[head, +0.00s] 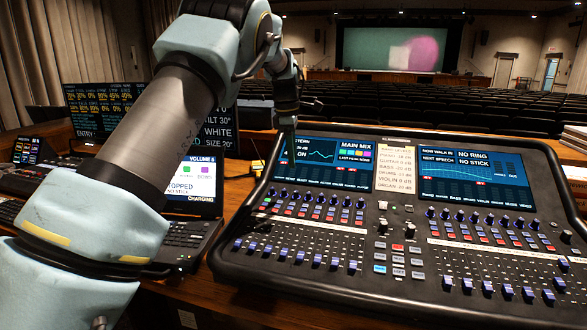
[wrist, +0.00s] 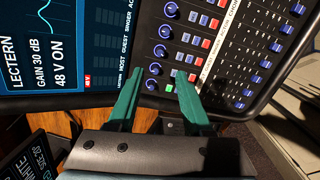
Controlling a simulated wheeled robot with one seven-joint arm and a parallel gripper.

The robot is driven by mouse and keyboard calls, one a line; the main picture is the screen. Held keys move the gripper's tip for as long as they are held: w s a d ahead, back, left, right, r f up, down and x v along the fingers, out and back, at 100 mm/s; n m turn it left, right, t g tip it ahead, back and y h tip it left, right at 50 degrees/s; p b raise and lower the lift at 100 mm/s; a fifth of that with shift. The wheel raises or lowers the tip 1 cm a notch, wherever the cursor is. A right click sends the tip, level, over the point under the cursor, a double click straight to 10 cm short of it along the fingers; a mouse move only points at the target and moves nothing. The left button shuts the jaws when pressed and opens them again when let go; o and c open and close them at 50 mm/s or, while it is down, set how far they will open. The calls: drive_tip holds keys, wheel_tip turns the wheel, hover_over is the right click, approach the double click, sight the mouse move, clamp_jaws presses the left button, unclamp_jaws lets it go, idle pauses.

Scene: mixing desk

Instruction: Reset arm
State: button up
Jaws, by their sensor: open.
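My gripper (wrist: 158,103) shows in the wrist view as two green fingers spread apart, with nothing between them. It is over the left edge of the mixing desk (wrist: 222,60), by the lectern screen (wrist: 62,45) and the first column of knobs and buttons. A small green-lit button (wrist: 169,88) shows between the fingers. In the head view the mixing desk (head: 398,262) fills the right half. My arm reaches across from the lower left, and my gripper (head: 287,140) points down at the desk's left screen (head: 325,160). Whether the fingertips touch the desk cannot be told.
A laptop (head: 192,183) with a volume screen stands left of the desk, partly behind my arm. A dark text monitor (head: 100,104) is behind it. A paper list (head: 396,168) lies between the desk's screens. Rows of seats and a lit stage screen (head: 400,48) are beyond.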

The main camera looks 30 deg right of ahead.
drive_tip(key=shift+r, duration=0.1)
idle(0.4)
drive_tip(key=a+f+m, duration=0.2)
drive_tip(key=a+m, duration=0.2)
drive_tip(key=a, duration=2)
drive_tip(key=s+a+f+m, duration=0.2)
drive_tip(key=s+a+m, duration=0.2)
drive_tip(key=s+a, duration=0.5)
drive_tip(key=s+a+f+m+t+y, duration=0.1)
drive_tip(key=s+a+f+m, duration=0.2)
drive_tip(key=s+a, duration=0.7)
drive_tip(key=shift+s+a+f+m, duration=0.15)
drive_tip(key=shift+s+f+m, duration=0.15)
drive_tip(key=shift+m, duration=0.5)
